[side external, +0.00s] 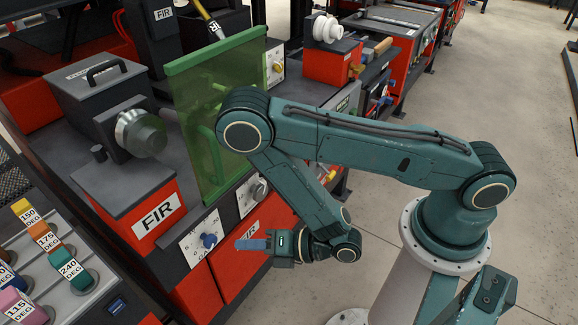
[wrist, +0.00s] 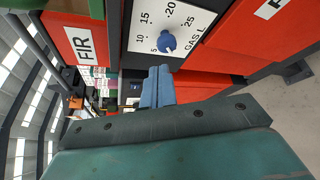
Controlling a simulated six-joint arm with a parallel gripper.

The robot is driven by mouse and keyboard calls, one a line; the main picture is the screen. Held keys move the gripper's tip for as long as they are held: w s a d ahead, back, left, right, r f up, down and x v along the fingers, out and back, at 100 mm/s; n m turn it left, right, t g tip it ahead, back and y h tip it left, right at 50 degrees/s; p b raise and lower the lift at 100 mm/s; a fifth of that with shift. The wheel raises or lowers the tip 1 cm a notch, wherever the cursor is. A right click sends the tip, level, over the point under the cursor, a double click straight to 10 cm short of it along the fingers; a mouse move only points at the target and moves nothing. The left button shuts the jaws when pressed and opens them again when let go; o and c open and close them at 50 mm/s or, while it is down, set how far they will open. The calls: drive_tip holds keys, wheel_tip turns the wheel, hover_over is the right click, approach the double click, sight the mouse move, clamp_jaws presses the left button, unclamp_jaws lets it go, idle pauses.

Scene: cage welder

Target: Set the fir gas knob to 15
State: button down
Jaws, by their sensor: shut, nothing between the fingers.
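The gas knob is a small blue knob (side external: 208,241) on a white dial plate (side external: 196,233), low on the front of the red and dark FIR machine. In the wrist view the blue knob (wrist: 167,42) sits amid the printed numbers 5, 10, 15, 20 and 25, with "GAS L" beside it. Its exact setting is too small to read. My gripper (side external: 240,243) is shut and empty, its blue fingers pointing at the panel, just right of the knob and apart from it. The fingers (wrist: 158,75) show just below the knob in the wrist view.
A red block with a FIR label (side external: 158,213) stands left of the dial. A green translucent screen (side external: 215,110) rises above it. A silver knob (side external: 260,189) is to the right. Coloured degree-marked tabs (side external: 45,240) lie at lower left. Open floor is at right.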

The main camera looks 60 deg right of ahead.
sight(207, 239)
idle(0.3)
drive_tip(key=shift+w, duration=3.45)
drive_tip(key=shift+a+f, duration=0.1)
drive_tip(key=shift+f, duration=0.1)
drive_tip(key=shift+d+f, duration=0.4)
drive_tip(key=shift+f, duration=0.05)
drive_tip(key=shift+d+f, duration=0.2)
drive_tip(key=shift+f, duration=0.35)
drive_tip(key=shift+d, duration=0.15)
drive_tip(key=shift+d+r, duration=0.1)
drive_tip(key=shift+d, duration=0.15)
